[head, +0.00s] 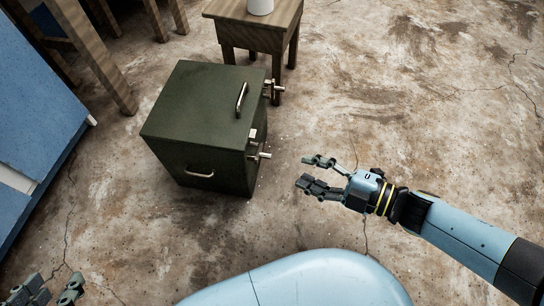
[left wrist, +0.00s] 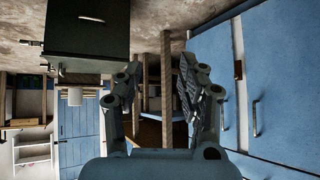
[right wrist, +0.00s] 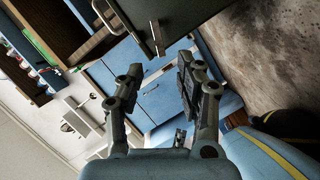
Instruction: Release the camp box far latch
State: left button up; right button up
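The dark green camp box (head: 195,105) stands on the floor with its lid closed and a bar handle (head: 241,99) on top. Its far latch (head: 273,89) and near latch (head: 259,155) stick out from the right side. My right gripper (head: 304,171) is open and empty, right of the near latch and apart from the box. My left gripper (head: 54,286) is open and empty at the bottom left. The box also shows in the left wrist view (left wrist: 85,40), and part of it with a latch in the right wrist view (right wrist: 175,18).
A small wooden stool (head: 254,35) with a white object (head: 260,6) on it stands just behind the box. A blue cabinet (head: 35,110) and wooden legs (head: 105,65) are at the left. The stained floor (head: 400,110) right of the box is clear.

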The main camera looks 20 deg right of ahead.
aim_at(269, 154)
pick_arm(q)
jog(key=w+d+r+t+b, duration=0.1)
jog(key=w+r+t+b, duration=0.2)
jog(key=w+r+t, duration=0.1)
jog(key=shift+w+r+m+t+h, duration=0.4)
jog(key=shift+r+t, duration=0.5)
jog(key=shift+t, duration=0.3)
pick_arm(e)
jog(key=x, duration=1)
jog(key=shift+w+a, duration=0.15)
jog(key=shift+w, duration=0.1)
jog(key=shift+c, duration=0.2)
